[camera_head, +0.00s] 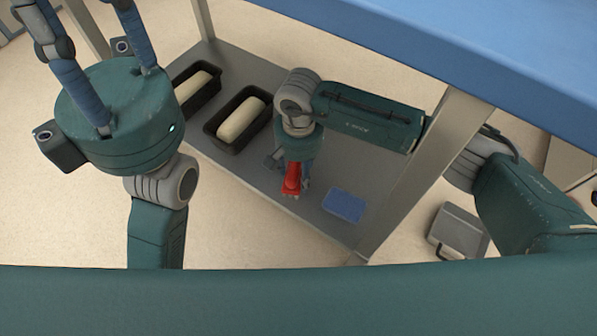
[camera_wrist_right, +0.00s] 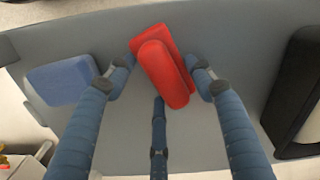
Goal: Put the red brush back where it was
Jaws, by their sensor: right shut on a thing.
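The red brush (camera_head: 292,179) is over the grey lower shelf (camera_head: 335,220), below my right gripper (camera_head: 291,170). In the right wrist view the red brush (camera_wrist_right: 165,68) lies between the finger ends of my right gripper (camera_wrist_right: 162,82), which is shut on it. I cannot tell whether the brush touches the shelf. My left gripper (camera_head: 82,22) is raised at the upper left, its fingers spread apart and empty, with the tips near or past the picture's top edge.
A blue block or sponge (camera_head: 345,205) lies on the shelf right of the brush; it also shows in the wrist view (camera_wrist_right: 62,80). Two dark pans with pale dough (camera_head: 214,127) stand to the left. A table leg (camera_head: 425,170) and the blue top (camera_head: 470,50) bound the space. A grey case (camera_head: 459,232) is on the floor.

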